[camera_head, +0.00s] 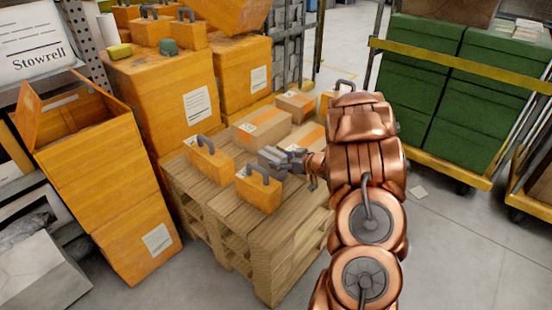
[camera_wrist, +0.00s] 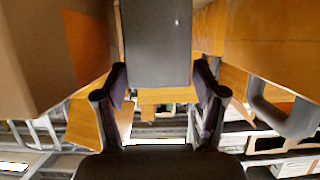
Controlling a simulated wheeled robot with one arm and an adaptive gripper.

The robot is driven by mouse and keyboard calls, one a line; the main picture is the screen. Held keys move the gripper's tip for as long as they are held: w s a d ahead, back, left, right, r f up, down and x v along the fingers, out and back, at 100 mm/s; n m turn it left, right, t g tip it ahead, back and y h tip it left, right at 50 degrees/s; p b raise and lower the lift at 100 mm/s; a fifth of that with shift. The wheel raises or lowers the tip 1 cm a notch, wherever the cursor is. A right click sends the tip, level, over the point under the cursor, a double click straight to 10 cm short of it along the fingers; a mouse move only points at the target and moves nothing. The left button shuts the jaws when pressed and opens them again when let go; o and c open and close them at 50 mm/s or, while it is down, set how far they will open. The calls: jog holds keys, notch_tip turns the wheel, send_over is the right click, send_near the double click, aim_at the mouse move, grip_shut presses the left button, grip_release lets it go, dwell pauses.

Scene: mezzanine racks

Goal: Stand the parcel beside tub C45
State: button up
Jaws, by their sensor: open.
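A small grey box, seemingly the parcel (camera_head: 271,159), is on the pallet beside an orange tub with a grey handle (camera_head: 259,190). It also shows in the wrist view (camera_wrist: 157,42), between a cardboard carton on the left and orange tub sides on the right. My gripper (camera_head: 292,160) is at the grey box; in the wrist view its two fingers (camera_wrist: 158,82) are spread to either side of the box's near end. I cannot tell whether they touch it. Another orange handled tub (camera_head: 207,160) stands farther left. No C45 marking is readable, and the box's underside is hidden.
Cardboard cartons with orange tape (camera_head: 262,127) stand behind on the wooden pallet (camera_head: 277,248). Large orange boxes (camera_head: 160,90) rise behind and left. A yellow-framed cart with green crates (camera_head: 415,75) stands right. Bare pallet boards lie left of the near tub.

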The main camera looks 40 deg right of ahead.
jog(key=p+v, duration=0.1)
jog(key=v, duration=0.7)
jog(key=shift+s+d+r+p, duration=0.2)
jog(key=shift+s+p, duration=0.15)
